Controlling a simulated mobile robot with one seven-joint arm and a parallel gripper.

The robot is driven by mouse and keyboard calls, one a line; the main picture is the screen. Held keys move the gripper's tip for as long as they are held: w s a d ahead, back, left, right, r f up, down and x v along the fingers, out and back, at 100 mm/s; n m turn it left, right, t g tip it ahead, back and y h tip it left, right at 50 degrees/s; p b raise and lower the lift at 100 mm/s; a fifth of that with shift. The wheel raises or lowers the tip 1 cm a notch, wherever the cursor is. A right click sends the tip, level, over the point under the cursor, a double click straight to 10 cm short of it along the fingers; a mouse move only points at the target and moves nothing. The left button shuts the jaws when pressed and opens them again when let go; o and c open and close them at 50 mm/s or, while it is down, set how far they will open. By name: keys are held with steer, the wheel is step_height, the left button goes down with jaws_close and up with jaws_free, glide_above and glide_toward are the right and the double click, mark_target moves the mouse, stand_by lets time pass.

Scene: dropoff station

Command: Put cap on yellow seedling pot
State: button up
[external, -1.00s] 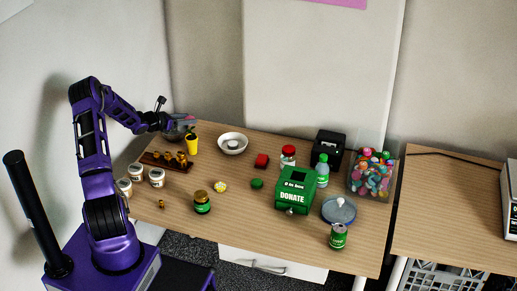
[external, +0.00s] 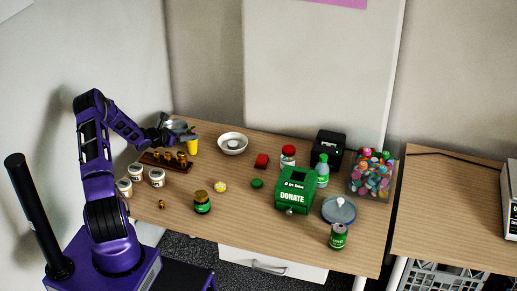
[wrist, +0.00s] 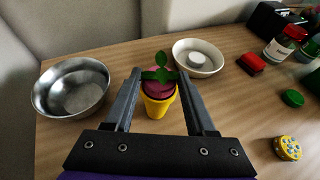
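The yellow seedling pot (external: 193,146) stands upright at the far left of the table. It shows in the middle of the wrist view (wrist: 158,107), and green leaves (wrist: 161,72) rise above it. A dark pink round cap (wrist: 158,89) sits between my fingertips, just over the pot's rim. It fills the gap, so my gripper (wrist: 159,76) looks shut on it. Leaves cover part of the cap. I cannot tell whether it touches the rim. In the external view my gripper (external: 184,131) is close above the pot, and the cap is hard to make out there.
A metal bowl (wrist: 70,88) is left of the pot and a white bowl (wrist: 198,58) right of it. A wooden rack with small brown bottles (external: 158,165) and white jars (external: 157,178) stand in front. A green donation box (external: 295,192) stands farther right.

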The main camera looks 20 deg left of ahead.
steer(key=shift+o, duration=1.3)
steer(key=shift+r, duration=0.1)
steer(key=shift+r+p, duration=0.3)
steer(key=shift+p, duration=0.05)
steer(key=v, duration=1.2)
steer(key=shift+f, duration=0.1)
